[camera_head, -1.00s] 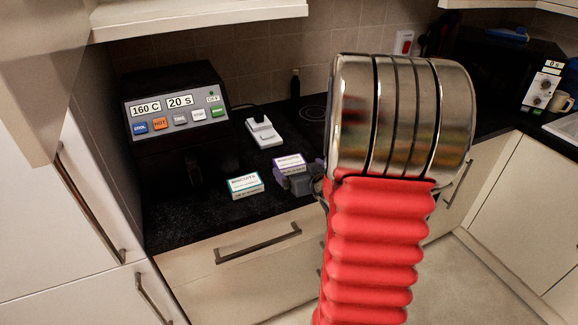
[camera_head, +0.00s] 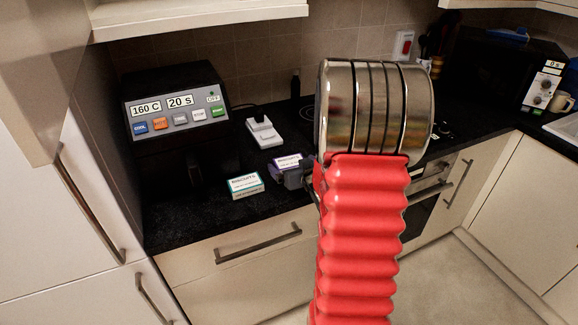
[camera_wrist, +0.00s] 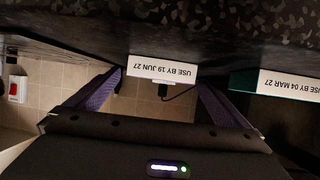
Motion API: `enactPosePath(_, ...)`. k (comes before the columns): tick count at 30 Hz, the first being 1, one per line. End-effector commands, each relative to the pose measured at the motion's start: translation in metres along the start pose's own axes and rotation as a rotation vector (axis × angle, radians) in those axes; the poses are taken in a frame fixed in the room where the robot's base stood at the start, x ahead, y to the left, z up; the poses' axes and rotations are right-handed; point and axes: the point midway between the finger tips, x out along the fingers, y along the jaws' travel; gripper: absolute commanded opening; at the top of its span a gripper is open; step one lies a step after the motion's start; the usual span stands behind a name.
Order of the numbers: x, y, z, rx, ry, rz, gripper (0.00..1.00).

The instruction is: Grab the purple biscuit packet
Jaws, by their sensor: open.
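The purple biscuit packet (camera_head: 287,161) lies on the black worktop, its white label up. In the wrist view, upside down, the packet's white side (camera_wrist: 162,70) reads "USE BY 19 JUN 27". My gripper (camera_head: 289,177) is at the packet's near side and partly hides it. In the wrist view my gripper's (camera_wrist: 161,82) two purple-tinted fingers are apart, with the packet's side in the gap between their tips. I cannot tell whether they touch it. A teal biscuit packet (camera_head: 245,185) lies to the left in the head view and shows at right in the wrist view (camera_wrist: 288,84).
A heater box with buttons (camera_head: 177,116) stands at the back left of the worktop. A white socket block (camera_head: 264,133) with a black plug lies behind the packets. A drawer handle (camera_head: 258,243) is below the worktop edge. Bare worktop (camera_head: 180,225) lies left of the teal packet.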

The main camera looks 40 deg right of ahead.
Motion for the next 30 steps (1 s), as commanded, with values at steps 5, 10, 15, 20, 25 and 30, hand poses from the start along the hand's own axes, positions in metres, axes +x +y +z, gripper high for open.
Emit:
enactPosePath(5,0.022,-0.001,0.001,0.0,-0.001,-0.001,1.0)
enactPosePath(10,0.035,-0.001,0.001,0.0,-0.001,0.0,1.0)
enactPosePath(15,0.036,-0.001,0.001,0.0,0.0,0.001,1.0)
enactPosePath(20,0.036,0.0,0.001,0.0,0.0,0.001,1.0)
enactPosePath(25,0.036,0.0,0.001,0.0,0.0,0.001,1.0)
enactPosePath(30,0.036,0.0,0.001,0.0,0.0,0.001,0.94)
